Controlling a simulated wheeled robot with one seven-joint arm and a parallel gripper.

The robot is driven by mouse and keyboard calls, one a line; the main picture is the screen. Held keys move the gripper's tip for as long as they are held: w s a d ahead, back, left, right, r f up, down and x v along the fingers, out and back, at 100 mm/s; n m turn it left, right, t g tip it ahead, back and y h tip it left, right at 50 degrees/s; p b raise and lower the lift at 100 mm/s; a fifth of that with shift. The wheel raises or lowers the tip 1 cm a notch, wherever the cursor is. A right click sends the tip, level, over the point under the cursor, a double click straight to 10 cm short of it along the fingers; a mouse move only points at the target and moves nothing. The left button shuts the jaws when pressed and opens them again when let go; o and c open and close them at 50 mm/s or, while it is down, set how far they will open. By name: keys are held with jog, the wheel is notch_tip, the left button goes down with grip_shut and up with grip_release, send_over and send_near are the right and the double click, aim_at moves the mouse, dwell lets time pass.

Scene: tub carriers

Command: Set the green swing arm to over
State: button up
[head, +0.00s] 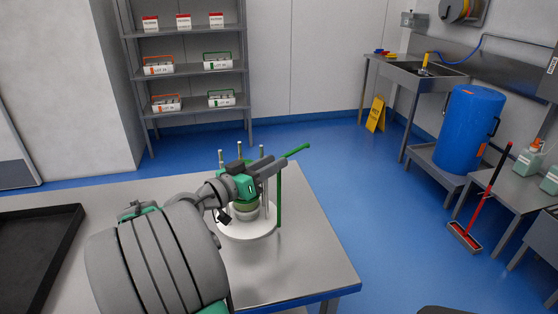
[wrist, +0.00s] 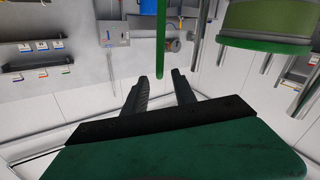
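The green swing arm (head: 296,151) sits at the top of a thin green upright post (head: 280,200) beside a white round base (head: 248,232) on the steel table. It points out to the right, away from the base. A green round tub or lid (head: 246,209) is partly hidden behind my gripper; a green round thing also shows at upper right in the wrist view (wrist: 268,22). My gripper (head: 284,163) is close to the swing arm, its two fingers apart. In the wrist view a green bar (wrist: 160,40) shows beyond and between the open fingertips (wrist: 160,80); contact cannot be told.
Several metal posts (head: 240,151) stand around the base. A dark tray (head: 35,250) lies at the table's left. The steel table (head: 310,255) is bare at right front. A shelf rack (head: 190,95) and a blue barrel (head: 468,130) stand farther off.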

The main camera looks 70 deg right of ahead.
aim_at(291, 153)
jog(key=p+x, duration=0.1)
jog(key=x, duration=0.6)
jog(key=shift+r+p, duration=0.1)
jog(key=shift+p, duration=0.3)
grip_shut()
dwell(0.8)
